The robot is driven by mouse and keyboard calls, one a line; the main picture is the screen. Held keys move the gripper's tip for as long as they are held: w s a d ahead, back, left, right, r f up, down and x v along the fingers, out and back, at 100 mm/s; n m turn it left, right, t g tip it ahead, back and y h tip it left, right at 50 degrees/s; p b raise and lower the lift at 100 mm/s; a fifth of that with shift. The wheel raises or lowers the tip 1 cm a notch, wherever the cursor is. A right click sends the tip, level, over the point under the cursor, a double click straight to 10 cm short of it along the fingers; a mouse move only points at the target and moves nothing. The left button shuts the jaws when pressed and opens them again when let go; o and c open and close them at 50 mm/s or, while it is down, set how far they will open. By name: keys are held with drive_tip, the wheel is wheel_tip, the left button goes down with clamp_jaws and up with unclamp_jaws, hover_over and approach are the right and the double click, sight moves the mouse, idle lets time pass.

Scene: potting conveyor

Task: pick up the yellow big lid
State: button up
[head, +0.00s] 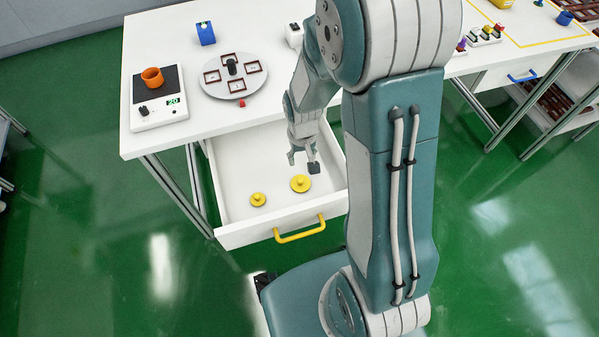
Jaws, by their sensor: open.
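Two yellow round lids with knobs lie in an open white drawer (228,178). The big yellow lid (300,184) is on the right. The small yellow lid (258,199) lies to its left and closer to the drawer front. My gripper (303,163) points down over the drawer, just behind the big lid in the picture. It is open, with nothing seen between its fingers. I cannot tell its exact height above the drawer floor.
The drawer front has a yellow handle (300,230). On the white table (205,130) above stand a scale (158,107) with an orange pot (152,77), a round grey turntable (235,91), a blue block (205,33) and a small red piece (242,103). The drawer's left side is clear.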

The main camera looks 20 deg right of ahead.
sight(300, 180)
drive_tip(key=f, duration=1)
drive_tip(key=shift+s+a+f, duration=0.2)
drive_tip(key=shift+s+a, duration=0.1)
drive_tip(key=shift+a, duration=0.05)
drive_tip(key=c, duration=0.8)
